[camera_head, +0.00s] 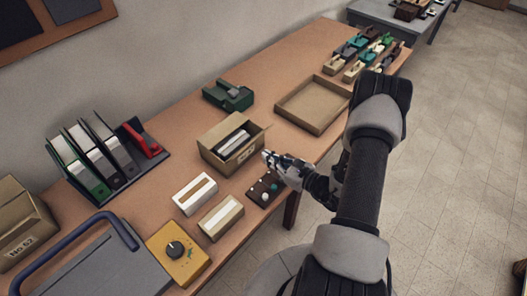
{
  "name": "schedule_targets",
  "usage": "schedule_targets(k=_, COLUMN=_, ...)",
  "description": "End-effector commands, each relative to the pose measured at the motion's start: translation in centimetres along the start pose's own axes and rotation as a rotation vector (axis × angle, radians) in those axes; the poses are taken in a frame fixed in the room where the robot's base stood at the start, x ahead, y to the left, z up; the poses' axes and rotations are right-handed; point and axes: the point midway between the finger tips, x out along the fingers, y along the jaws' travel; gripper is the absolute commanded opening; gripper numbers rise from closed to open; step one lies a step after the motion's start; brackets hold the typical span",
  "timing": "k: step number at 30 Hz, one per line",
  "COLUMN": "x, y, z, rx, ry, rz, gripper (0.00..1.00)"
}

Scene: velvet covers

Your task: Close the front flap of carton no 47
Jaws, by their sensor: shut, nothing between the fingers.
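A small brown carton (217,158) stands open on the wooden table. Dark and white items show inside it. A small dark marking is on its right-hand front side, too small to read, so I cannot confirm the number 47. Flaps show along its rim; I cannot tell exactly how the front flap is angled. My gripper (268,156) is shut and empty, just right of the carton's near right corner. I cannot tell whether it touches the carton.
A dark board with small balls (265,190) lies just below my gripper. Two pale boxes (195,194) (221,216) and a yellow box with a knob (178,254) stand nearer. A shallow tray (313,104) lies to the right, a green device (229,95) behind. Another carton (22,225) is far left.

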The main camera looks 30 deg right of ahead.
Motion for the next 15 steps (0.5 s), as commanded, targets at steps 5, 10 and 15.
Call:
schedule_targets(k=5, x=1.8, y=0.0, z=2.1, rx=-0.004, ry=-0.002, rz=0.002, gripper=0.00)
schedule_targets(k=10, x=2.5, y=0.0, z=2.8, rx=-0.001, ry=-0.001, rz=0.000, gripper=0.00)
schedule_targets(k=15, x=2.5, y=0.0, z=2.9, rx=0.000, ry=0.000, rz=0.000, gripper=0.00)
